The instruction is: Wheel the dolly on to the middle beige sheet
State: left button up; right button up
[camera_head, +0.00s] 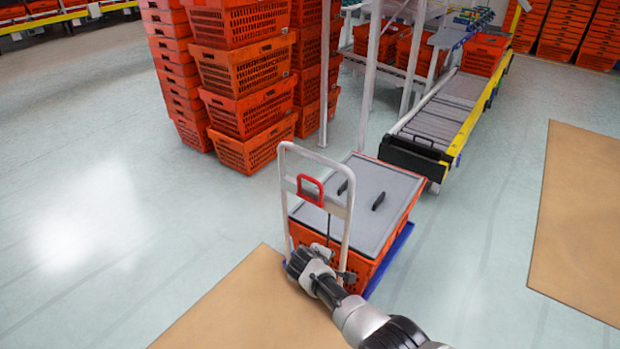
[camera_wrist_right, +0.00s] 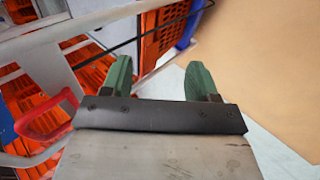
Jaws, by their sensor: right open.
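The dolly has a blue base (camera_head: 388,262) and a white upright handle frame (camera_head: 318,152) with a red grip (camera_head: 311,190). It carries an orange tote (camera_head: 352,268) with a grey lid (camera_head: 360,205). My right gripper (camera_head: 312,256) is at the lower part of the handle frame, on its near side. In the right wrist view its green fingers (camera_wrist_right: 160,82) are apart, with a pale post behind the gap; I cannot tell whether they touch the frame. One beige sheet (camera_head: 250,312) lies just in front of the dolly and another (camera_head: 580,220) lies to the right. My left gripper is out of view.
Tall stacks of orange totes (camera_head: 243,100) stand behind the dolly to the left. A roller conveyor (camera_head: 445,115) with a yellow side rail ends close behind the dolly. Open grey floor (camera_head: 90,200) spreads to the left, and a clear strip lies between the two sheets.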

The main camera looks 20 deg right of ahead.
jog(key=w+r+t+h+b, duration=0.2)
jog(key=w+r, duration=0.6)
jog(key=r, duration=0.3)
jog(key=m+h+b, duration=0.1)
jog(key=h+b, duration=0.1)
jog(key=h, duration=0.1)
send_near(327, 162)
jog(key=x, duration=0.2)
pick_arm(q)
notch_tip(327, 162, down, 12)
jog(key=b, duration=0.7)
pick_arm(e)
jog(key=x, duration=0.5)
jog(key=shift+f, duration=0.45)
jog(key=b+x, duration=0.2)
jog(key=b, duration=0.1)
jog(key=shift+w+d+r, duration=0.1)
jog(key=shift+w+r, duration=0.05)
jog(key=shift+r, duration=0.05)
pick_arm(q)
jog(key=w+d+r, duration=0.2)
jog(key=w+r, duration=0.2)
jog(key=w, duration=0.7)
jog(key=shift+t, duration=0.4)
pick_arm(e)
jog(key=shift+w+d, duration=0.1)
jog(key=shift+d, duration=0.05)
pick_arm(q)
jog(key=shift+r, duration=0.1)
